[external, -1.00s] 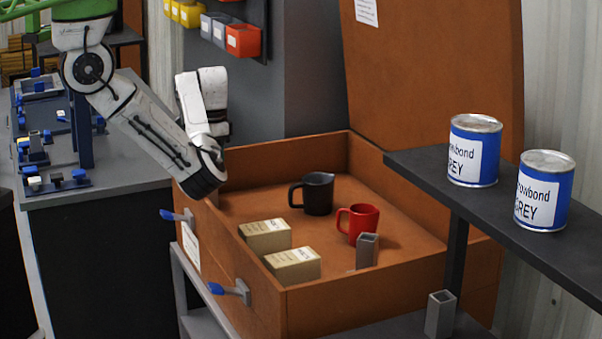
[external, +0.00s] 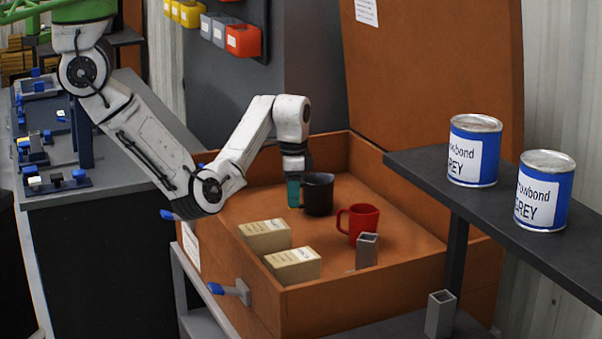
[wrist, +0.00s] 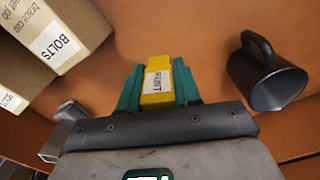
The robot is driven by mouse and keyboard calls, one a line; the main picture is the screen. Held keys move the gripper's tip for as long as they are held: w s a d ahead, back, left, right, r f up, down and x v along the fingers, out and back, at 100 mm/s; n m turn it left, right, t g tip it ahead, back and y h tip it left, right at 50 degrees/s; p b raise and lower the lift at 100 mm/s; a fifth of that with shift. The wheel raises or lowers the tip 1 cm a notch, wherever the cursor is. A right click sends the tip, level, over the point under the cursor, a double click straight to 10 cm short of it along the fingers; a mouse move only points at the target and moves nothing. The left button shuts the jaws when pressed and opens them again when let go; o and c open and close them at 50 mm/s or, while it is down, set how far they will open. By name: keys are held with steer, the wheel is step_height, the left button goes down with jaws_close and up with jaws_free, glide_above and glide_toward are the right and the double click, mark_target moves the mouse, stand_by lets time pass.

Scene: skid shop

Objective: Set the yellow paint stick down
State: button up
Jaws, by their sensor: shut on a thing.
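The yellow paint stick (wrist: 158,82) shows in the wrist view with a white label reading PAINT. My gripper (wrist: 158,92) has its teal fingers shut on it from both sides. In the external view my gripper (external: 293,192) points down inside the large orange-brown crate (external: 262,300), just left of the black mug (external: 319,194). The stick itself cannot be made out there. Whether it touches the crate floor cannot be told.
The black mug also shows close at right in the wrist view (wrist: 268,75). In the crate stand a red mug (external: 358,224), two bolt boxes (external: 264,236) (external: 293,265) and a grey square tube (external: 367,250). Blue-grey paint tins (external: 474,150) stand on a dark shelf (external: 430,172).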

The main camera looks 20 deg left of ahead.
steer(key=f, duration=0.1)
steer(key=d+f, duration=0.1)
steer(key=f, duration=0.2)
steer(key=shift+s+d, duration=0.2)
steer(key=shift+s, duration=0.2)
steer(key=shift+f, duration=2.2)
steer(key=o, duration=1.1)
steer(key=shift+f, duration=0.1)
steer(key=shift+c, duration=0.2)
step_height(320, 180, up, 11)
steer(key=shift+r+p, duration=0.15)
steer(key=shift+p, duration=0.45)
steer(key=shift+r+p, duration=0.5)
steer(key=shift+w+a, duration=0.1)
steer(key=shift+a, duration=0.05)
